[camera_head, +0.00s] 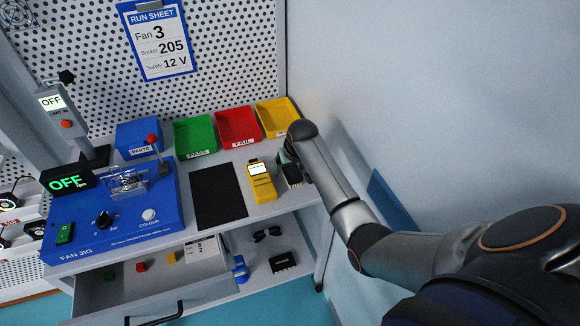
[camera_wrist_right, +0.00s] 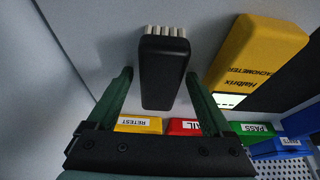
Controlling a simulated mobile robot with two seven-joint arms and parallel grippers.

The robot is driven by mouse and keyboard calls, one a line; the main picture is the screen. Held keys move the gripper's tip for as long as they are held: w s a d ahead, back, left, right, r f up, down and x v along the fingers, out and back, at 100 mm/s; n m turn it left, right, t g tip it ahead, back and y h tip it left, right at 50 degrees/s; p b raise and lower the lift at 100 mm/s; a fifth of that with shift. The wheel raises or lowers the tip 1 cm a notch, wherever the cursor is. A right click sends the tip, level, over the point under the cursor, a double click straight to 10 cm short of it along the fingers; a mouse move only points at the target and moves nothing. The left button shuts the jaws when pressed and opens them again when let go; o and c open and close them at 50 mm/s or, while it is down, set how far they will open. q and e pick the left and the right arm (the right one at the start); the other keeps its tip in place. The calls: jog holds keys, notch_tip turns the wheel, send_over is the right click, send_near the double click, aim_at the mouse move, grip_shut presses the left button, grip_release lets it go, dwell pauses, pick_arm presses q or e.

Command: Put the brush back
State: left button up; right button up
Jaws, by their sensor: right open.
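The brush (camera_wrist_right: 163,72) has a black handle and a row of cream bristles. In the right wrist view it stands between the two fingers of my right gripper (camera_wrist_right: 158,78), with gaps visible on both sides. My right gripper is open around it and not clamped on it. In the head view the brush (camera_head: 292,175) is a dark block at the right end of the bench, and my right gripper (camera_head: 287,158) is over it, partly hidden by my arm. Whether the brush touches the bench is hard to tell. My left gripper is out of view.
A yellow tachometer (camera_head: 261,182) lies just left of the brush, beside a black mat (camera_head: 218,196). Yellow (camera_head: 277,115), red (camera_head: 238,127) and green (camera_head: 194,136) bins stand behind. The blue fan jig (camera_head: 115,215) is at left, above an open drawer (camera_head: 150,294). A wall bounds the right.

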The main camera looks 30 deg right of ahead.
jog(key=shift+r, duration=0.25)
jog(key=v, duration=1.2)
